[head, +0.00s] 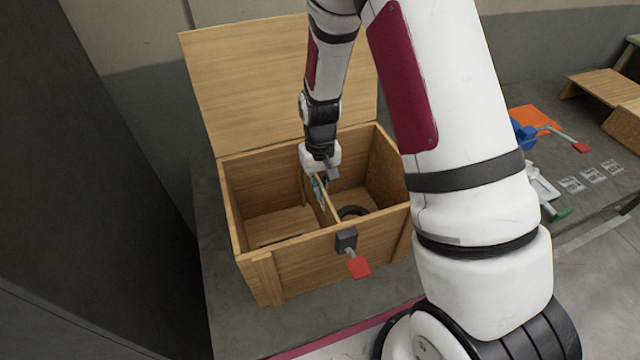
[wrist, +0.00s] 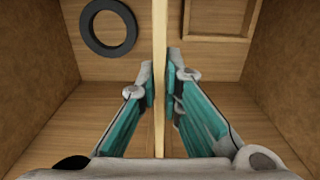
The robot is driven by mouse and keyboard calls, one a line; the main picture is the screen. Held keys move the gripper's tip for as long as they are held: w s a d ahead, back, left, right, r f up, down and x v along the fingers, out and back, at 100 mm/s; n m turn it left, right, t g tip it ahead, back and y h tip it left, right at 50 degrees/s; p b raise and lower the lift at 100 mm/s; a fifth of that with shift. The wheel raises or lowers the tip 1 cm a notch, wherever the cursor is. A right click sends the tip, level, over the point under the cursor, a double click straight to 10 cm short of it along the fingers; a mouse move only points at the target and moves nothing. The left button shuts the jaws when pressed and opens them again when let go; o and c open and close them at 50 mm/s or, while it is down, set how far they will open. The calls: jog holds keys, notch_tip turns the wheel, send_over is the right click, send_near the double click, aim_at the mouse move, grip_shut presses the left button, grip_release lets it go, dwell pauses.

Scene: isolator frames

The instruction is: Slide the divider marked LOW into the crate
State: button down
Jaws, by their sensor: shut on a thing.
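The wooden crate (head: 300,262) stands with its lid (head: 250,85) raised at the back. A thin light wood divider (head: 330,212) stands upright inside it, running from front to back and parting a left and a right space. My gripper (head: 321,181) is over the crate, shut on the divider's top edge. In the wrist view the two teal-backed fingers (wrist: 160,88) press on either side of the divider (wrist: 160,35). No LOW mark is readable. I cannot tell whether the divider's lower edge touches the floor.
A black ring (head: 353,212) lies in the right space. A shallow wooden frame (wrist: 218,38) lies on the other side. A latch (head: 347,239) with a red tag (head: 359,268) is on the crate's front. A bench with tools (head: 540,185) is at the right.

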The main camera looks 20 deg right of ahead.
aim_at(320, 202)
jog(key=shift+f+b, duration=1.25)
jog(key=shift+f, duration=2.15)
jog(key=c, duration=1.7)
grip_release()
jog(key=shift+r, duration=0.1)
notch_tip(320, 202, up, 12)
jog(key=shift+f, duration=0.1)
